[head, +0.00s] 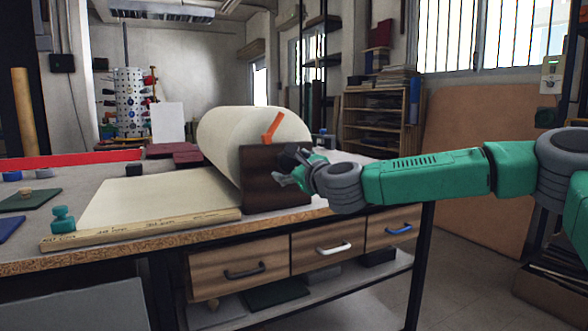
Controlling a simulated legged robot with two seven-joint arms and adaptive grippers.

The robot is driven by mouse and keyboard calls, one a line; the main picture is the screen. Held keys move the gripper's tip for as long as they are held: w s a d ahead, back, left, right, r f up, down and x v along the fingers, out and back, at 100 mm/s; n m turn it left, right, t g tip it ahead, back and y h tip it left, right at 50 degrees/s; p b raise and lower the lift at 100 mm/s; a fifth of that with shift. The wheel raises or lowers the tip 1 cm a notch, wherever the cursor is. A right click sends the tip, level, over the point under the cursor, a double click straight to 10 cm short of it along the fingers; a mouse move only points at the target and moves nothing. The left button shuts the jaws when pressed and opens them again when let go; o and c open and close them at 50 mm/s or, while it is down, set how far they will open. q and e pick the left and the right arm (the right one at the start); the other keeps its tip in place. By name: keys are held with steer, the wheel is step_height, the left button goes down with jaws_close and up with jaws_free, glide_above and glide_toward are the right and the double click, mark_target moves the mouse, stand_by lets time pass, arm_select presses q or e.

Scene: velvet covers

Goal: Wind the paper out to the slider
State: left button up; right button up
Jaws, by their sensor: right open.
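A thick roll of cream paper (225,130) sits in a dark wooden holder (262,170) on the workbench. A sheet of paper (150,205) runs from the roll to the left and lies flat on the bench. An orange crank handle (272,127) stands up at the near end of the roll. A wooden ruler strip (140,229) runs along the sheet's near edge. A small teal slider (63,219) stands at its left end. My right gripper (288,169) is open in front of the holder, just below the orange handle. Whether it touches the holder is unclear. My left gripper is out of view.
Dark red covers (172,149) lie behind the sheet. Green (28,199) and blue (10,227) pieces lie at the left. Drawers with handles (244,271) are under the bench top. A shelf (375,120) stands at the back.

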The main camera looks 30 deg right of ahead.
steer(key=s, duration=1.1)
steer(key=shift+s, duration=0.4)
steer(key=shift+f, duration=0.1)
